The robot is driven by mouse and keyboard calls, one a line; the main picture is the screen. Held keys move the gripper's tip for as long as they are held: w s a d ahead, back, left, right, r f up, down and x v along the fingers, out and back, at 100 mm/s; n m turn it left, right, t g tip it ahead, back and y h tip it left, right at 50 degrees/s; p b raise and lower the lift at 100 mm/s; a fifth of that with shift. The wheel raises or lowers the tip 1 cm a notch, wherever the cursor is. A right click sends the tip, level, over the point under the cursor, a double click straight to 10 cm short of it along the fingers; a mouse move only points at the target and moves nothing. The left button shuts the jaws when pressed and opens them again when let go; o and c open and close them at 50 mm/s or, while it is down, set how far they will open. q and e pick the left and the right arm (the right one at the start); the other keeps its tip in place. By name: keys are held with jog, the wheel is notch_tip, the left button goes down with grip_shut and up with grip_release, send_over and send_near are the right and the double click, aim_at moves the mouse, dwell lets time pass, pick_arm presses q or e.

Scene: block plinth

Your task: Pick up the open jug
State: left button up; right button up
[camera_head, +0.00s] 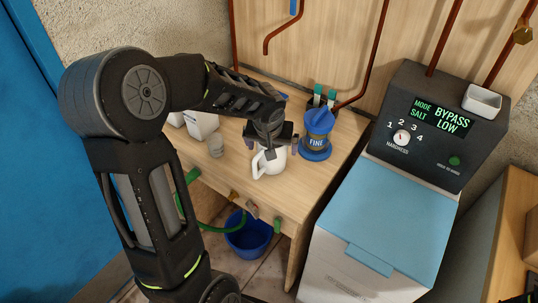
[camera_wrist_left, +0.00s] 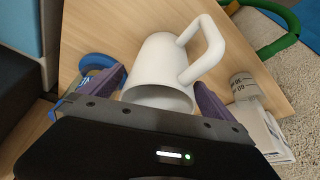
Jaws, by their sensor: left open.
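The white open jug (camera_head: 270,163) stands on the wooden bench, its handle toward the left in the head view. My left gripper (camera_head: 271,147) is over it from above, jaws open. In the left wrist view the jug (camera_wrist_left: 160,72) lies between the two purple fingers of my left gripper (camera_wrist_left: 160,84), its open rim toward the palm and its handle to the upper right. A gap shows beside the rim; whether the fingers touch the wall I cannot tell. My right gripper is not in view.
A blue canister marked FINE (camera_head: 318,126) stands close right of the jug. A blue bucket (camera_head: 249,238) sits below, and a blue-lidded softener unit (camera_head: 385,215) stands at right.

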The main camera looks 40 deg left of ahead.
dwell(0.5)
pick_arm(q)
jog(key=c, duration=1.5)
jog(key=shift+o, duration=0.2)
jog(key=shift+r, duration=0.15)
notch_tip(320, 180, up, 10)
